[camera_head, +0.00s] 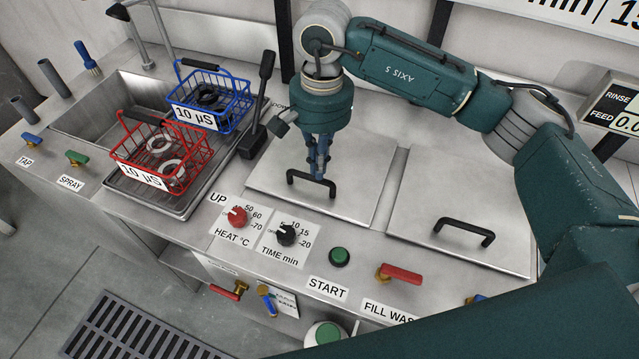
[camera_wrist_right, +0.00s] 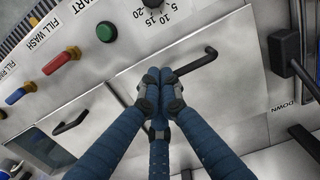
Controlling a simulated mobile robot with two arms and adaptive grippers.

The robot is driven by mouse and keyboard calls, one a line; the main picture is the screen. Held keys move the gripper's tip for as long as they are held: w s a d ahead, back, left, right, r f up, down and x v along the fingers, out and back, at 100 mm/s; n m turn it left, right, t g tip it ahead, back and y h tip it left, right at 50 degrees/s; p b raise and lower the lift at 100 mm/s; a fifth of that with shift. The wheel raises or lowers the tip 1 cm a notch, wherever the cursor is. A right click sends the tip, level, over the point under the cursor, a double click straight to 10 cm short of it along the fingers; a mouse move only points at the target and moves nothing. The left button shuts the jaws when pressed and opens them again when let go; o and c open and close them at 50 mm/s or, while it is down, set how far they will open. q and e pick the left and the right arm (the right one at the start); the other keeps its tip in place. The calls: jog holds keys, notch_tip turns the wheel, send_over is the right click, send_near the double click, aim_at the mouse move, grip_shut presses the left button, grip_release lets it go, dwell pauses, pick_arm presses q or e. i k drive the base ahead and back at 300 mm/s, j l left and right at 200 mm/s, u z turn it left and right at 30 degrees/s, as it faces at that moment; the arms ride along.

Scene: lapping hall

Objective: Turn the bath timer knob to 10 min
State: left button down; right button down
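The bath timer knob (camera_head: 287,234) is black, on a white plate marked TIME min, with numbers 5, 10, 15 and 20 around it. Its white mark points to the upper left, left of the 5. My right gripper (camera_head: 318,174) is above the left lid, behind the knob and apart from it. In the right wrist view its fingers (camera_wrist_right: 158,80) come together at the tips beside the lid handle (camera_wrist_right: 195,64), with nothing seen between them; I cannot tell whether they touch the handle. That view shows the time numbers (camera_wrist_right: 153,6) at the top edge. My left gripper is not in view.
The red HEAT knob (camera_head: 237,216) is left of the timer, the green START button (camera_head: 339,257) right. A red-handled FILL WASH valve (camera_head: 401,273) is farther right. Red (camera_head: 200,140) and blue (camera_head: 236,97) baskets stand at the sink. The right lid (camera_head: 500,250) has a black handle.

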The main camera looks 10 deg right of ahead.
aim_at(286, 234)
jog(key=k+j, duration=0.15)
jog(key=k, duration=0.35)
jog(key=k+j, duration=0.15)
jog(key=k, duration=0.3)
jog(key=k+j, duration=0.15)
jog(key=k, duration=0.35)
